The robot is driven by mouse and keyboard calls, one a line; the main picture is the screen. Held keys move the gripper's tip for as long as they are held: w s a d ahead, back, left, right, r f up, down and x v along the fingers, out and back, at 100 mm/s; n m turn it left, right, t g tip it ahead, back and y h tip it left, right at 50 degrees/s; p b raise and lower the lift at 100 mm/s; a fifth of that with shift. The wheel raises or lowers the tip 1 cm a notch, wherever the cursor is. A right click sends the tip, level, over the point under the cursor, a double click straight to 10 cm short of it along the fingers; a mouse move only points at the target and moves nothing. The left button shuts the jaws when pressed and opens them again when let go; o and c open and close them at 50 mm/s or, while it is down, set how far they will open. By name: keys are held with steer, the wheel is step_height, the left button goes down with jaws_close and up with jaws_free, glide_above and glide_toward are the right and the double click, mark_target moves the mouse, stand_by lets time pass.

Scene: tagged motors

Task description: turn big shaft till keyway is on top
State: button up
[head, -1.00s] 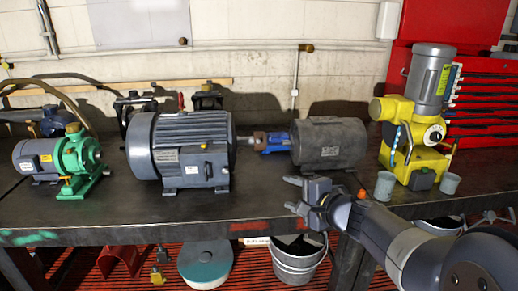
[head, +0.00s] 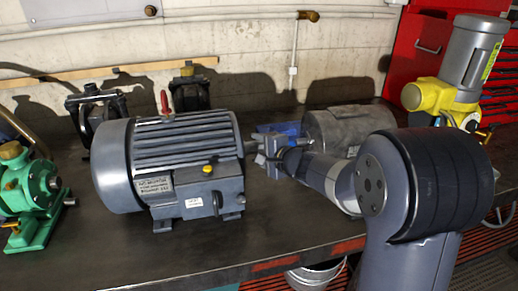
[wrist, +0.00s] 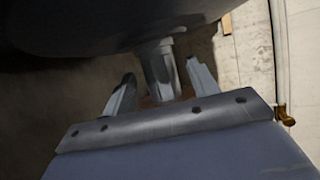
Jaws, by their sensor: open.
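The big grey motor (head: 172,165) stands on the bench in the head view, with its shaft (head: 250,146) pointing right. My gripper (head: 264,152) is at the shaft end, coming from the right. In the wrist view my gripper (wrist: 160,71) is open, with one finger on each side of the shaft (wrist: 162,75). A gap shows between the shaft and the left finger; the right finger is close to it, and I cannot tell whether it touches. The keyway cannot be made out in either view.
A green pump (head: 27,195) is at the left, a yellow machine (head: 440,97) at the right. The bench front (head: 170,245) is clear.

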steer(key=c, duration=1)
steer(key=shift+r+g+p, duration=0.25)
steer(key=shift+g+p, duration=0.05)
steer(key=shift+p, duration=0.65)
